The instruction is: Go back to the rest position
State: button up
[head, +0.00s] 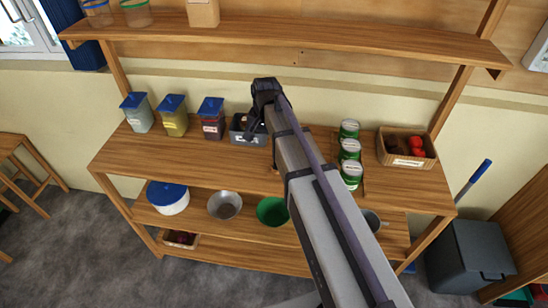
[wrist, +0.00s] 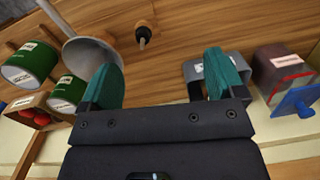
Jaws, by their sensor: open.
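My gripper (wrist: 165,75) is open, with two teal-faced fingers and nothing between them. In the head view my gripper (head: 257,125) is over the shelf unit's worktop (head: 300,150), by the small grey labelled bin (head: 240,136). In the wrist view the grey bin (wrist: 240,72) is behind and beside the right finger; I cannot tell whether they touch. A pale grey funnel-like piece (wrist: 90,52) shows behind the left finger. A small dark and brown object (wrist: 143,33) lies on the wood past the fingertips. My arm hides part of the worktop in the head view.
Three blue-lidded jars (head: 173,117) stand left of the bin. Green cans (head: 350,150) and a basket with red items (head: 407,148) stand right. An upper shelf (head: 300,35) overhangs behind my arm.

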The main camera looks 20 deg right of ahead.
jog(key=s+n, duration=0.6)
jog(key=s, duration=1.1)
jog(key=shift+s+h, duration=0.15)
jog(key=shift+h, duration=0.25)
jog(key=shift+f, duration=0.15)
notch_tip(320, 180, down, 4)
jog(key=b, duration=0.4)
jog(key=shift+f+b, duration=0.2)
jog(key=shift+b, duration=0.1)
